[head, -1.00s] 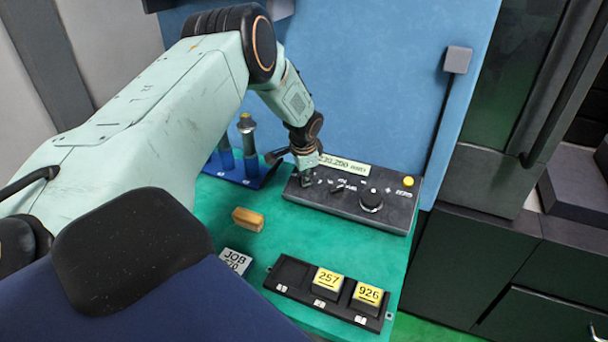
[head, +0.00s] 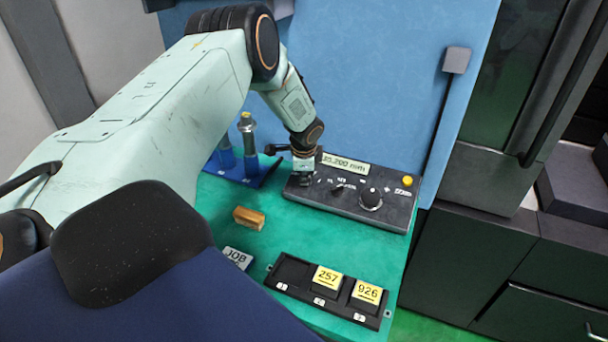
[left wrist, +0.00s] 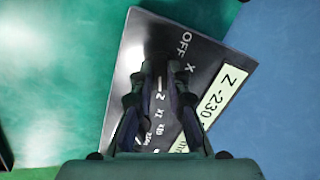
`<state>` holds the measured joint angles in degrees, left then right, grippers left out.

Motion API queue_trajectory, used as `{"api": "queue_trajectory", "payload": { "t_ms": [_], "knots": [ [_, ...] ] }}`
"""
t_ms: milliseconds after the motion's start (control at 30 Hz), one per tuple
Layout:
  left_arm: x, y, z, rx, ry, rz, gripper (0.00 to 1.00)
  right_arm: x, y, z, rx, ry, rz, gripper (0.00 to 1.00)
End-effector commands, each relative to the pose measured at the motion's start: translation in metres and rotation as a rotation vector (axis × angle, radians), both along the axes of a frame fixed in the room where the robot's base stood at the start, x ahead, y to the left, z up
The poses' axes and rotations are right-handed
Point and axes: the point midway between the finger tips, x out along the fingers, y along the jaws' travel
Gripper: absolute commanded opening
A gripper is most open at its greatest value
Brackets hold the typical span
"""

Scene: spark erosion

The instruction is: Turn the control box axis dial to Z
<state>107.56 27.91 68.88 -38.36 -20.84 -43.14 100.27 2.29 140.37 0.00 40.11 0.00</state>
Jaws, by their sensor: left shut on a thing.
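The control box (head: 340,210) is a dark box on the green bench, with a lit display (head: 343,163) at its back edge. In the left wrist view the display starts with "Z -230". The panel (left wrist: 207,68) there carries the marks OFF, X and Z. My left gripper (head: 304,180) points down at the left end of the box. In the left wrist view my left gripper (left wrist: 158,100) is shut on the axis dial, which its fingers mostly hide. My right gripper is not in view.
The box also has a small knob (head: 337,190), a large round dial (head: 371,199) and a yellow button (head: 407,181). A blue holder (head: 234,172) stands left of it.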

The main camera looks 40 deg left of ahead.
Motion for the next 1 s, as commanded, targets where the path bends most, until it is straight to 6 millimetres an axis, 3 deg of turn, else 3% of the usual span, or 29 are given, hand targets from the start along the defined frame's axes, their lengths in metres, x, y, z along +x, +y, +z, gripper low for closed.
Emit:
{"api": "queue_trajectory", "payload": {
  "t_ms": [167,200,467,767,1000],
  "knots": [
    [0.006,0.001,0.006,0.006,-0.015,-0.005,0.0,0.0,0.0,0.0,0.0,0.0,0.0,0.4],
    [0.006,0.001,0.006,0.006,-0.015,-0.005,0.17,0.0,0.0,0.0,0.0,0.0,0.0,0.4],
    [0.003,0.001,0.004,0.003,-0.008,-0.002,0.38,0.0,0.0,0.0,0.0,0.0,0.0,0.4],
    [0.001,0.0,0.003,0.001,-0.003,0.0,0.38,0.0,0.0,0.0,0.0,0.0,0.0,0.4],
    [-0.005,-0.006,0.026,-0.001,-0.005,-0.001,0.38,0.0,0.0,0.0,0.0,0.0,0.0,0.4]
  ]
}}
